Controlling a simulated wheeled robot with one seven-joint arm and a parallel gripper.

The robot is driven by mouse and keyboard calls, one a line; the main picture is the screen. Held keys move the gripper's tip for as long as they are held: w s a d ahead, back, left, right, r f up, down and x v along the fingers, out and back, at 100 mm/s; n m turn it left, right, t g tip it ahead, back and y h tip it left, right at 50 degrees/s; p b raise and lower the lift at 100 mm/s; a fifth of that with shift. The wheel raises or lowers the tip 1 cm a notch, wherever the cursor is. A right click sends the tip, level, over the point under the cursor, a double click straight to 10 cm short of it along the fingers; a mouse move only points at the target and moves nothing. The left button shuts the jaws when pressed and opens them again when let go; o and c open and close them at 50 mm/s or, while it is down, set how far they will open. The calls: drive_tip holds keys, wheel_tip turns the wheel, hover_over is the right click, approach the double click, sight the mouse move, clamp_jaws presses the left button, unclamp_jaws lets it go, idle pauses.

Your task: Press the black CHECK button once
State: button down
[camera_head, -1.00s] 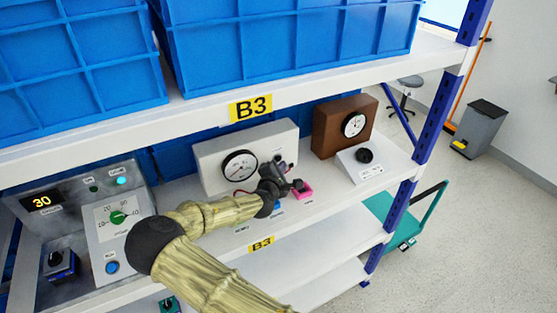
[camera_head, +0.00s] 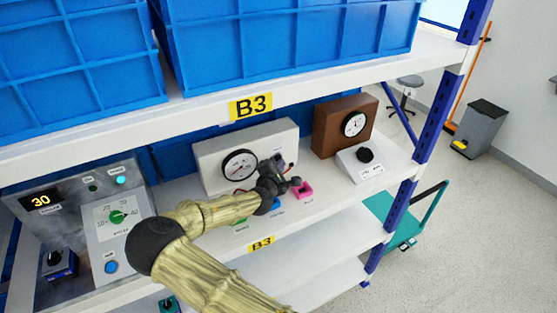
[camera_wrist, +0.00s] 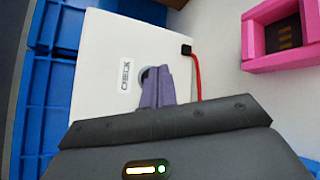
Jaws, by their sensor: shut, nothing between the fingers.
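The white gauge box (camera_head: 215,150) with a round dial stands on the middle shelf. The wrist view shows its white face (camera_wrist: 98,88) with the CHECK label (camera_wrist: 125,75). Beside the label is the round dark CHECK button (camera_wrist: 143,75), partly hidden behind my fingers. My gripper (camera_wrist: 154,80) is shut and empty, its purple-grey fingertips overlapping the button in the picture. I cannot tell whether they touch it. In the head view my gripper (camera_head: 279,164) is at the right part of the box's front.
A red cable (camera_wrist: 196,80) runs from a black plug on the box. A pink open holder (camera_head: 303,190) sits at the right, with a blue one (camera_head: 277,204) nearby. A brown gauge box (camera_head: 330,128) and a white knob box (camera_head: 362,168) stand further right. The shelf above is close.

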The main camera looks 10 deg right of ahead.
drive_tip(key=shift+w+a, duration=0.15)
drive_tip(key=shift+w, duration=0.25)
idle(0.8)
drive_tip(key=shift+s, duration=0.1)
drive_tip(key=shift+s+d, duration=0.25)
drive_tip(key=shift+s, duration=0.45)
drive_tip(key=shift+s+d, duration=0.25)
drive_tip(key=shift+s, duration=0.55)
drive_tip(key=shift+s+d, duration=0.25)
drive_tip(key=shift+s, duration=0.55)
drive_tip(key=shift+s+d, duration=0.25)
drive_tip(key=shift+s, duration=0.55)
drive_tip(key=shift+f, duration=0.1)
